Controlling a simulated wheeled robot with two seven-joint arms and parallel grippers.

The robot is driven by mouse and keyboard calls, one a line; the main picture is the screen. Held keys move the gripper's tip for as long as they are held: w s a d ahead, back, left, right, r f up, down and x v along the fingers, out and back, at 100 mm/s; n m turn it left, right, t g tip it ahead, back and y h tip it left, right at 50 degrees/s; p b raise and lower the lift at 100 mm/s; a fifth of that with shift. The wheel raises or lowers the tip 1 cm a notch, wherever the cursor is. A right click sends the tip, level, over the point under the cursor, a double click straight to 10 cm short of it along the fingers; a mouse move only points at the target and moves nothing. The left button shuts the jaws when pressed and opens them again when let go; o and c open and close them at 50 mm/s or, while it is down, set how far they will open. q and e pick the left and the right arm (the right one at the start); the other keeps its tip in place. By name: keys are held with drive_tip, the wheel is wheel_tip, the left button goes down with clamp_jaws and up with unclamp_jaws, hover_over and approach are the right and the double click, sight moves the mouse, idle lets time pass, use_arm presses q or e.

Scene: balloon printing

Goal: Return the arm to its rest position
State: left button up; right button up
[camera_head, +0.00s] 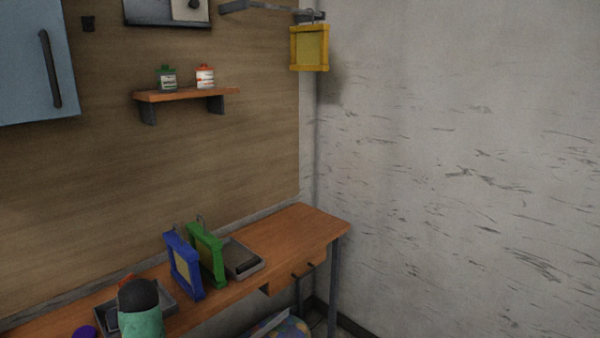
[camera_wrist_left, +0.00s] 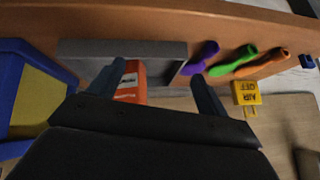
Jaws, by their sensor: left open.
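In the wrist view my left gripper (camera_wrist_left: 155,72) is open, with its two dark fingers spread apart. An orange container (camera_wrist_left: 132,80) with a white label shows between the fingers, by a grey tray (camera_wrist_left: 160,50). I cannot tell whether the fingers touch it. In the head view a teal part with a black top, likely my left arm (camera_head: 141,318), covers much of the tray (camera_head: 170,297) at the lower left. A bit of orange shows behind it. The left fingers are hidden there. My right gripper is not in view.
A blue frame (camera_head: 184,267) and a green frame (camera_head: 207,254) stand on the wooden bench (camera_head: 303,226), beside another tray (camera_head: 244,260). Purple (camera_wrist_left: 201,58), green (camera_wrist_left: 233,60) and orange (camera_wrist_left: 264,64) items lie near the left gripper. The bench's right end is clear.

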use_arm(q)
drive_tip(key=s+d+f+m+h, duration=0.2)
drive_tip(key=s+d+f+m, duration=0.25)
drive_tip(key=s+d, duration=0.5)
drive_tip(key=s+d+f+m+h, duration=0.25)
drive_tip(key=s+d+f, duration=0.35)
drive_tip(key=s+d, duration=0.35)
drive_tip(key=s+d+f+m+h, duration=0.2)
drive_tip(key=s+d+f+m, duration=0.25)
drive_tip(key=s+d, duration=0.5)
wheel_tip(320, 180, down, 26)
drive_tip(key=d, duration=0.1)
drive_tip(key=s+f, duration=0.3)
drive_tip(key=f, duration=0.7)
drive_tip(key=s+f+g, duration=0.1)
drive_tip(key=s+f, duration=0.2)
drive_tip(key=f, duration=0.8)
drive_tip(key=shift+s+d+f+g, duration=0.15)
drive_tip(key=shift+s+d+g, duration=0.15)
drive_tip(key=shift+s+d, duration=0.1)
